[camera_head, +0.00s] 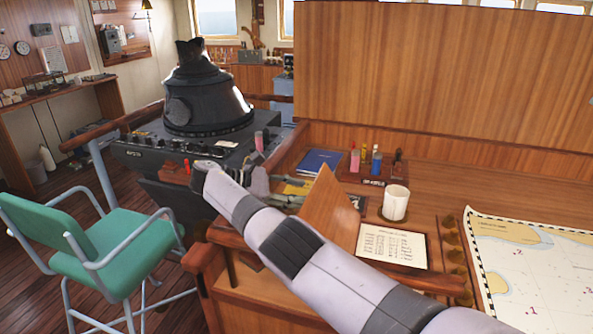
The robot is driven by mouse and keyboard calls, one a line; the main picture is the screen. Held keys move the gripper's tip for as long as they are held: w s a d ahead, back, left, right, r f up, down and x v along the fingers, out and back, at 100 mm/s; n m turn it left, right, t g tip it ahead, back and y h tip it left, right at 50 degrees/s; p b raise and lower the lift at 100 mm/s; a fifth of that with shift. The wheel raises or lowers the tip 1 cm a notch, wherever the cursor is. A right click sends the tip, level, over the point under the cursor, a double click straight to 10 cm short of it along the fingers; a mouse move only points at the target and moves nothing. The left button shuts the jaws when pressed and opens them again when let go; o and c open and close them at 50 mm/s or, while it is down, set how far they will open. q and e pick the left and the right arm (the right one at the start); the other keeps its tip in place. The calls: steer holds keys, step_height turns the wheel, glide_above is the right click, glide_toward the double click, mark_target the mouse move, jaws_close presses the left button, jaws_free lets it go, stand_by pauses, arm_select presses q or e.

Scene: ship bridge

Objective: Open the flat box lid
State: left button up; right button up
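A flat wooden lid (332,209) stands tilted up on the desk, left of the white mug. My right arm comes in from the lower right and crosses in front of the box area, hiding the lid's lower part and most of the box. My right gripper (293,198) is bent back toward the right, with its grey fingers close to the lid's left side. I cannot tell whether they touch the lid or how far apart they are. My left gripper is not in view.
A white mug (396,203), a printed card (392,246) and a rack of small bottles (366,175) stand near the lid. A blue book (318,162) lies behind it. A chart (535,262) covers the right side. A green chair (125,252) stands left.

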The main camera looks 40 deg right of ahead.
step_height(320, 180, up, 7)
steer(key=shift+f, duration=0.15)
stand_by(0.4)
steer(key=shift+s, duration=0.1)
